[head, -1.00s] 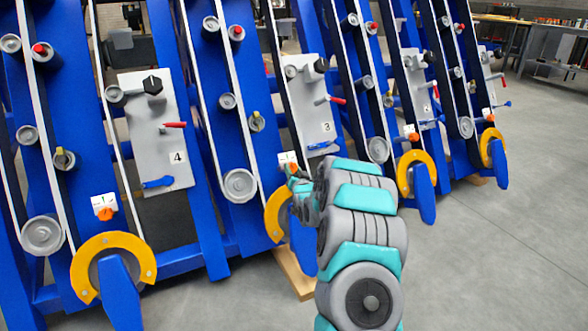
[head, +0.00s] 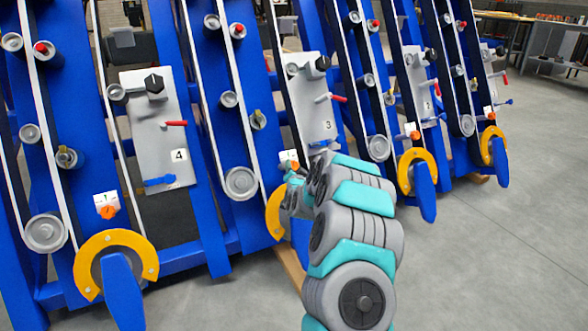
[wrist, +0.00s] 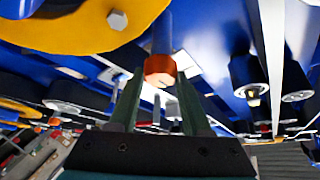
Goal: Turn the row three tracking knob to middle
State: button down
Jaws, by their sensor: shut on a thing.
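The row three tracking knob is a small orange knob (wrist: 160,66). In the head view it shows only partly, at the white scale plate (head: 288,156) below the panel marked 3 (head: 327,126). My gripper (wrist: 159,80) has one dark finger on each side of the knob in the wrist view and is shut on it. In the head view my gripper (head: 294,181) is small and partly hidden by my own arm. The pointer's position on the row three scale cannot be read.
A yellow guard ring (head: 277,216) lies just below the knob. Blue frames with rollers and belts stand on both sides. Row four has a like orange knob (head: 108,212), and row two another (head: 414,135). Grey floor (head: 500,250) is free at the right.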

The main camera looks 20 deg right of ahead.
jog(key=shift+c, duration=1.8)
grip_release()
jog(key=v, duration=0.7)
jog(key=shift+s+p, duration=0.35)
